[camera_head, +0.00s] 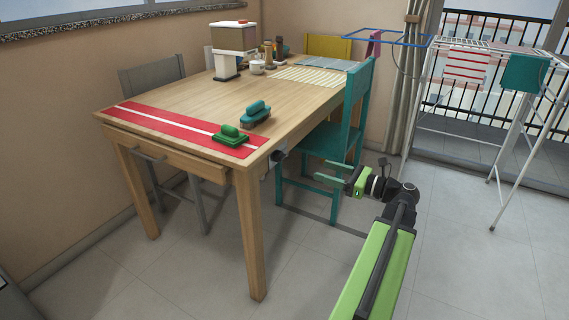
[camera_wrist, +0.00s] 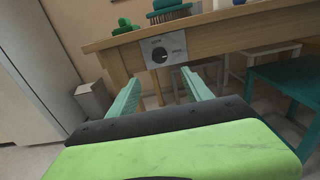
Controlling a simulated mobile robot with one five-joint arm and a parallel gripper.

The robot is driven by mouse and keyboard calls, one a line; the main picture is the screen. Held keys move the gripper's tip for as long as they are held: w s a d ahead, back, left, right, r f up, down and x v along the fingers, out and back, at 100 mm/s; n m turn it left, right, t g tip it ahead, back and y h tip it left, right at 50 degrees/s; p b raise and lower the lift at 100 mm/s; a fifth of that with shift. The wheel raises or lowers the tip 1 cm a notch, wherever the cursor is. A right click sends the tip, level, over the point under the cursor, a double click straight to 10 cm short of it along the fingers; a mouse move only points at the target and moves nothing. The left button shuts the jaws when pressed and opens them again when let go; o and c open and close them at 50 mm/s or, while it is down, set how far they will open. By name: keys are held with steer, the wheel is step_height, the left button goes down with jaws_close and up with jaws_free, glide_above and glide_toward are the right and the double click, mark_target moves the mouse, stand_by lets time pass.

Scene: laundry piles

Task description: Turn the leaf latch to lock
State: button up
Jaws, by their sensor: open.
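The leaf latch shows in the wrist view as a round dark knob (camera_wrist: 160,55) on a pale grey plate (camera_wrist: 178,45), fixed to the side of the wooden table (camera_wrist: 217,42). In the head view the knob (camera_head: 279,155) juts from the table's right side, near the front corner. My gripper (camera_head: 324,173) is open and empty, to the right of the knob and apart from it. In the wrist view its two teal fingers (camera_wrist: 160,78) point toward the latch, which lies just above and between the tips. The knob's exact turn is hard to tell.
A teal chair (camera_head: 342,143) stands close behind my gripper at the table's right side. A drying rack (camera_head: 497,170) stands at the right. The floor between is clear.

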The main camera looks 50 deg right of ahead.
mark_target(280, 157)
steer(key=x, duration=1.5)
